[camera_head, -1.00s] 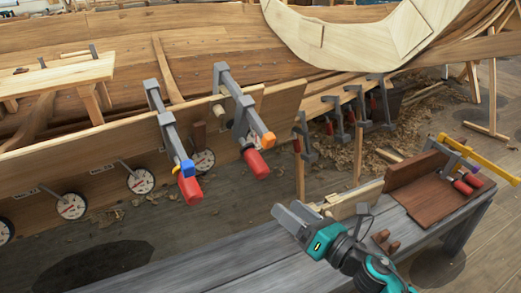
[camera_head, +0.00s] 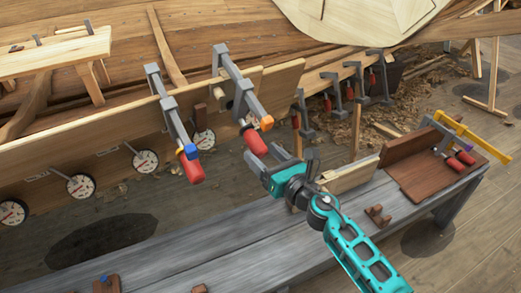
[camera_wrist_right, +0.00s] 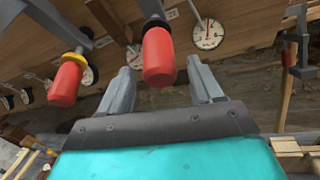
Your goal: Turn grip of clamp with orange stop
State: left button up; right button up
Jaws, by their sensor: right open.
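The clamp with the orange stop (camera_head: 266,123) hangs on the upright plank, its red grip (camera_head: 255,140) pointing down towards me. My right gripper (camera_head: 263,154) is open just below that grip. In the right wrist view, a red grip (camera_wrist_right: 158,57) shows ahead of and between the two spread fingers (camera_wrist_right: 163,85), with none of it clasped; the orange stop is not visible there. A second clamp with a blue stop (camera_head: 190,152) and red grip (camera_head: 194,172) hangs to the left. Its grip, with a yellow ring, appears left in the wrist view (camera_wrist_right: 66,82). My left gripper is not in view.
A grey bench (camera_head: 150,260) runs below my right arm, with a brown board (camera_head: 425,175) and a yellow-barred clamp (camera_head: 470,135) at its right. Round dials (camera_head: 146,161) line the plank. Several other clamps (camera_head: 355,88) hang further back.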

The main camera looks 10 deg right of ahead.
jog(key=shift+x, duration=1)
jog(key=c, duration=1)
